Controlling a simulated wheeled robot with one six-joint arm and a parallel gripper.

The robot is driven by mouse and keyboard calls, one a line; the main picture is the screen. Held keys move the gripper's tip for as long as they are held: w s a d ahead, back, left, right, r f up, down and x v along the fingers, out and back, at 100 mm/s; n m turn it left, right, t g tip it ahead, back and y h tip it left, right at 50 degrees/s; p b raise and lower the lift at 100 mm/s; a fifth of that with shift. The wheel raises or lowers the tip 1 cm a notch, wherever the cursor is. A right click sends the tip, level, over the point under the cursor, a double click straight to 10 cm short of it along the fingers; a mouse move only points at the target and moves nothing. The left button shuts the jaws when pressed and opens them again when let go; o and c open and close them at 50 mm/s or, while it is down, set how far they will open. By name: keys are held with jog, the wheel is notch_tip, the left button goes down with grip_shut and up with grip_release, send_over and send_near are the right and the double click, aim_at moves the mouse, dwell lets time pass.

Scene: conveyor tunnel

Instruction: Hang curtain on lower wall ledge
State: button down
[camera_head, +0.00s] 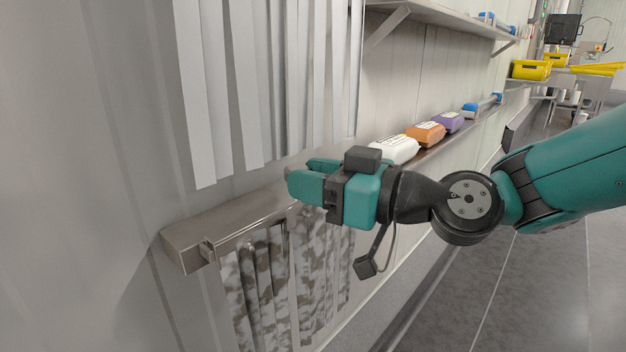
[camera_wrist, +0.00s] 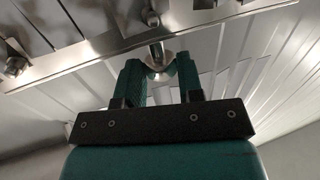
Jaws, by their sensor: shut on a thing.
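A soiled grey-and-white strip curtain (camera_head: 268,288) hangs from a metal rail (camera_head: 265,232) along the front of the lower wall ledge (camera_head: 190,242). Its strips hang straight down. My gripper (camera_head: 300,178) is at the ledge, above the curtain's middle, with fingers pointing left toward the wall. In the wrist view, the fingertips (camera_wrist: 160,72) close around a shiny round metal knob (camera_wrist: 157,62), which appears to belong to the curtain's rail. The rail (camera_wrist: 100,62) runs across the top left of that view. My gripper hides part of the rail and ledge in the head view.
Clean white strips (camera_head: 265,80) hang above the ledge. White (camera_head: 395,148), orange (camera_head: 426,134) and purple (camera_head: 449,122) packs lie further along the ledge. An upper shelf (camera_head: 440,14) juts from the wall. Grey floor (camera_head: 520,300) is free at the right.

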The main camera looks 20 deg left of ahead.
jog(key=c, duration=0.7)
grip_release()
jog(key=shift+f, duration=0.1)
jog(key=shift+d, duration=0.15)
jog(key=d+b, duration=0.1)
jog(key=d, duration=0.4)
jog(key=s+d+b, duration=0.1)
jog(key=d+b, duration=0.1)
jog(key=d, duration=0.4)
jog(key=s+d+b, duration=0.1)
jog(key=d+b, duration=0.1)
jog(key=d, duration=0.4)
jog(key=shift+s, duration=0.15)
